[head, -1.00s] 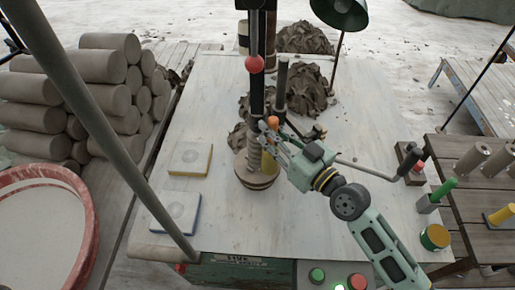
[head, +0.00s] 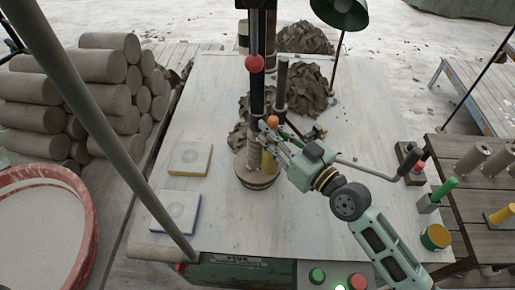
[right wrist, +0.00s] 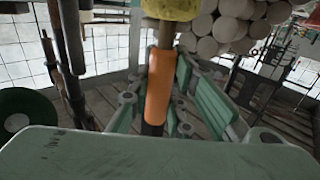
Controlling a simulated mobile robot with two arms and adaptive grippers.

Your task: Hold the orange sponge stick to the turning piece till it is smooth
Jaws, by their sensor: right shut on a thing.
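The orange sponge stick has an orange handle (right wrist: 158,88) and a yellow sponge head (right wrist: 172,9), cut off by the top edge of the right wrist view. My right gripper (head: 276,138) is shut on the handle. In the head view the yellow sponge (head: 269,161) hangs down close beside the turning piece (head: 254,158), on its right. The piece is a grey-brown clay column with ridges, standing on a round base (head: 257,182). I cannot tell whether sponge and clay touch. My left gripper is not in view.
A black post with a red ball (head: 255,64) stands just behind the piece. Clay trimmings (head: 303,90) lie heaped behind. Two square pads (head: 190,158) lie to the left on the pale table. A lever with a black grip (head: 408,162) is to the right.

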